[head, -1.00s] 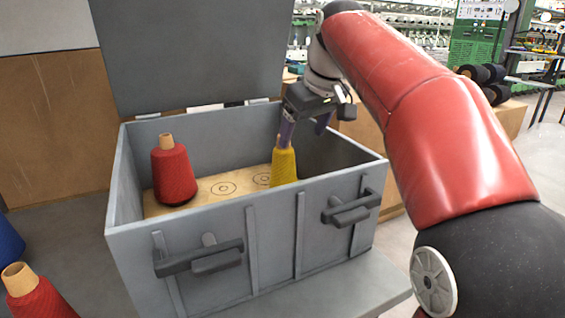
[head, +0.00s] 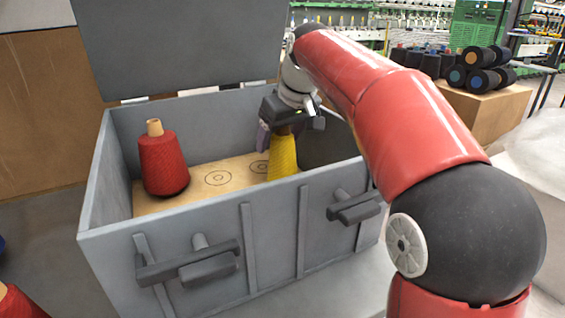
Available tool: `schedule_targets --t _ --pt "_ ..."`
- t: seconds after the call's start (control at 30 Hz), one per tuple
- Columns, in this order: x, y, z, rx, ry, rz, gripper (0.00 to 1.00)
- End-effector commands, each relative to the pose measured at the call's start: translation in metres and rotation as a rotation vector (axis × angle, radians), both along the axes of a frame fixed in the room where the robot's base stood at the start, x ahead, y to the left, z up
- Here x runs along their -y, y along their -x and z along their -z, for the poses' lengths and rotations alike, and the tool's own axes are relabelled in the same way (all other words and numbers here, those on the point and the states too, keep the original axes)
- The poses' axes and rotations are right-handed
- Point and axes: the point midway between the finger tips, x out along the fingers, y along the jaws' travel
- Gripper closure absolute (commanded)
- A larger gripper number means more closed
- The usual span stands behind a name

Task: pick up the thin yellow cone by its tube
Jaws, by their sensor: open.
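The thin yellow cone (head: 283,157) stands upright in the right part of the open grey crate (head: 222,232). The front wall hides its base. The top of its tube shows just under my gripper (head: 280,133), which is low over the cone. The jaws are open, with one purple finger to the left of the tube. The other finger is hard to make out, so I cannot tell whether either touches the tube or the yarn.
A red cone (head: 163,162) stands in the crate's left part on a tan board with ring marks (head: 218,178). The crate's lid (head: 185,45) is raised behind. Another red cone (head: 18,304) is at the lower left. Dark cones (head: 478,70) lie on a box at the back right.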

Motion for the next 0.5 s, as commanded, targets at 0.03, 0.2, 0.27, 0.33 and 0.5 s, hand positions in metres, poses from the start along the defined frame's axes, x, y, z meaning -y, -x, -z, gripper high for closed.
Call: schedule_targets --t 0.03,0.2,0.27,0.33,0.5 --pt "-0.0001 -0.0001 0.0004 0.0 0.0 0.0 0.28" --pt "0.0 -0.0002 0.0001 0.0 0.0 0.0 0.31" --pt "0.0 -0.0001 0.0 0.0 0.0 0.0 0.39" --pt "0.0 -0.0001 0.0 0.0 0.0 0.0 0.48" --pt "0.0001 -0.0001 -0.0001 0.0 0.0 0.0 0.7"
